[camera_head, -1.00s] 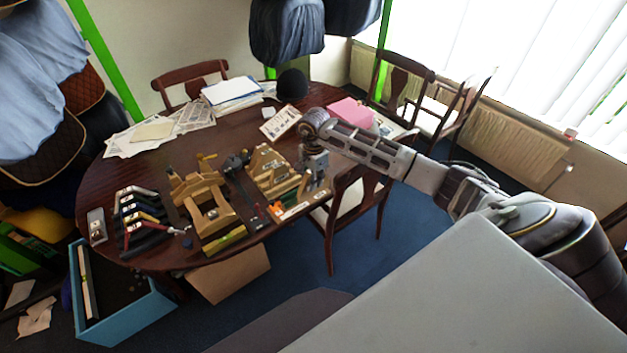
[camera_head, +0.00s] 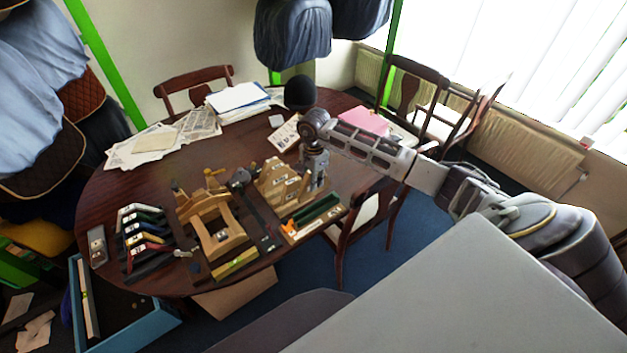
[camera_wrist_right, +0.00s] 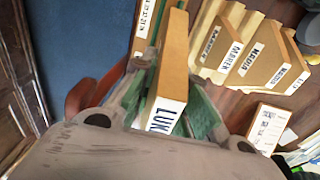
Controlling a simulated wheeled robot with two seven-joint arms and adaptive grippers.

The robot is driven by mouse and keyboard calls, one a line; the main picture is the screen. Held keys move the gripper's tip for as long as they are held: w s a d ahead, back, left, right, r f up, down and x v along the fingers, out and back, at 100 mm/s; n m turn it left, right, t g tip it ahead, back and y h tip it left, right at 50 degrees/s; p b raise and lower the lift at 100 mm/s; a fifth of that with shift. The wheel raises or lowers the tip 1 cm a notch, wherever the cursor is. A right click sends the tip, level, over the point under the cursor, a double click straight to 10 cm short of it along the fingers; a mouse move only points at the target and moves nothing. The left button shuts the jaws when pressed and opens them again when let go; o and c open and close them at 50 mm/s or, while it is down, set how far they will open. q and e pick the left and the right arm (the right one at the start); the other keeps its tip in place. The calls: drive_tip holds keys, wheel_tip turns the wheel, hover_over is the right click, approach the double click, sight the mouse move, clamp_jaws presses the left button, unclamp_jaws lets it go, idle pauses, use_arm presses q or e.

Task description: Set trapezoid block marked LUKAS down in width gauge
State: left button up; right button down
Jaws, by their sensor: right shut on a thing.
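The trapezoid block marked LUKAS (camera_wrist_right: 174,62) is between the fingers of my right gripper (camera_wrist_right: 165,100) in the wrist view. It is light wood, with a white label on the end nearest the camera, and only the start of its name shows. In the head view my right gripper (camera_head: 315,168) points down near the right side of the table, above the block rack; the block is hard to make out there. A wooden board with green strips (camera_head: 318,213) lies just in front; it may be the width gauge, but I cannot tell. My left gripper is not in view.
Several labelled wooden blocks stand in a rack (camera_head: 278,186) close beside my gripper; they also show in the wrist view (camera_wrist_right: 245,52). A wooden frame (camera_head: 222,240) and a row of coloured angled pieces (camera_head: 142,232) lie further left. Papers (camera_head: 165,138) cover the table's back.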

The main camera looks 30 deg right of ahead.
sight(314, 194)
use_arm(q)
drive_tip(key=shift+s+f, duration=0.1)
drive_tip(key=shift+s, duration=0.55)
use_arm(e)
drive_tip(key=shift+f, duration=0.1)
drive_tip(key=shift+f+b, duration=0.45)
drive_tip(key=shift+f, duration=0.3)
drive_tip(key=shift+f+b, duration=1.3)
drive_tip(key=shift+f, duration=1.4)
drive_tip(key=shift+r, duration=0.1)
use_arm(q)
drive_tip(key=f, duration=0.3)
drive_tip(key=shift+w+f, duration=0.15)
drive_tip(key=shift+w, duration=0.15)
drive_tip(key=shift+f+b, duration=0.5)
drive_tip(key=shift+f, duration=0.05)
use_arm(e)
drive_tip(key=shift+f, duration=0.2)
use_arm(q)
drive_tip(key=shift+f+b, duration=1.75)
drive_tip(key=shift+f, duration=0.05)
use_arm(e)
drive_tip(key=shift+f, duration=1.9)
